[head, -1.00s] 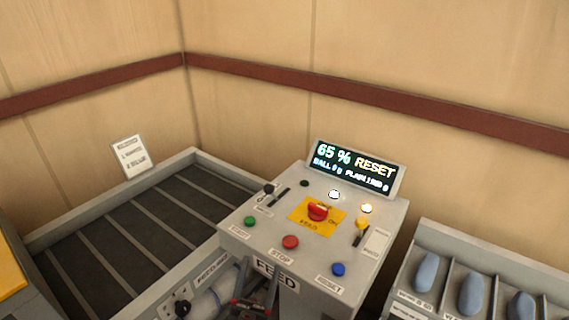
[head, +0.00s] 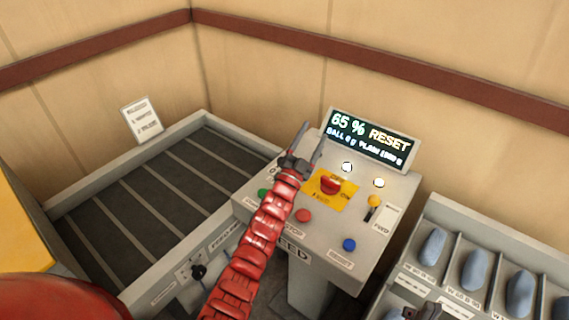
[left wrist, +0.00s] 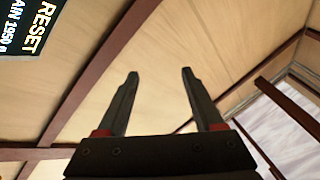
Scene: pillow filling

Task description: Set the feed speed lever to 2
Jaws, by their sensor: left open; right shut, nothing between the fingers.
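The grey control console (head: 320,232) stands in the middle of the head view. My left gripper (head: 314,134) is open and empty over the console's upper left part, its fingers pointing up and away. It covers the spot of the black-knobbed lever, which is hidden now. A yellow-knobbed lever (head: 374,202) stands in a slot on the console's right side beside a white label. My right gripper (head: 425,311) is shut at the bottom edge.
A red knob (head: 331,185) on a yellow plate, a red button (head: 303,215) and a blue button (head: 349,245) are on the console. The display (head: 368,140) reads 65 % RESET. A conveyor (head: 150,190) lies left, and a tray of blue-grey pieces (head: 475,270) right.

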